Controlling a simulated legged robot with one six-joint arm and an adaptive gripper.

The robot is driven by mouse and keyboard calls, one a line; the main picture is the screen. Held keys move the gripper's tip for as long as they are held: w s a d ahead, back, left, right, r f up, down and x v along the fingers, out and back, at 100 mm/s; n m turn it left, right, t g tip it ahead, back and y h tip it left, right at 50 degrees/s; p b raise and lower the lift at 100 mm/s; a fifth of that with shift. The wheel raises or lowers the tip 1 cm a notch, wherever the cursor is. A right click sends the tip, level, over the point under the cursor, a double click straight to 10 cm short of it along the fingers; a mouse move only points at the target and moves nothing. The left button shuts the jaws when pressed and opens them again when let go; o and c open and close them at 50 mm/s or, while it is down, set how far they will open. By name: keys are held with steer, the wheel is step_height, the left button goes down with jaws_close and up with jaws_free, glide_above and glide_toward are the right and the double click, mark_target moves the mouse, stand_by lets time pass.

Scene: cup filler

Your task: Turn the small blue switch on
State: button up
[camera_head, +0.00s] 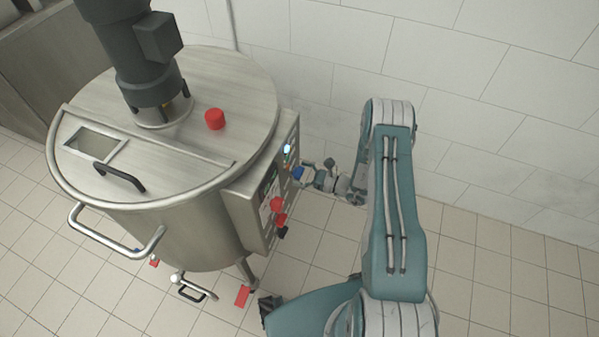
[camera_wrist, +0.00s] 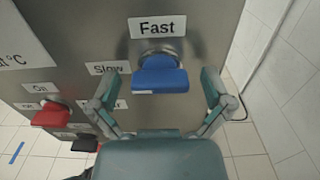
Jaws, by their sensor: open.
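The blue switch (camera_wrist: 160,75) sits on the grey panel under a "Fast" label, with a "Slow" label to its left. It also shows in the head view (camera_head: 298,173) on the right side of the control box. My gripper (camera_wrist: 158,98) is open, with one finger on each side of the blue switch. The switch appears between or just beyond the fingertips; I cannot tell if they touch it. In the head view my gripper (camera_head: 308,174) is close to the panel.
A red switch (camera_wrist: 52,113) with "On" labels and a black switch (camera_wrist: 85,143) are lower left on the panel. The large steel tank (camera_head: 190,220) stands left of my arm. A tiled wall (camera_wrist: 285,80) is close on the right.

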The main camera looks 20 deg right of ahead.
steer(key=shift+d, duration=0.1)
steer(key=c, duration=1.1)
steer(key=shift+m, duration=0.3)
steer(key=m, duration=0.4)
steer(key=shift+w, duration=0.15)
steer(key=m, duration=0.9)
steer(key=shift+w+d+f, duration=0.1)
steer(key=shift+f+m, duration=0.1)
steer(key=shift+m, duration=2)
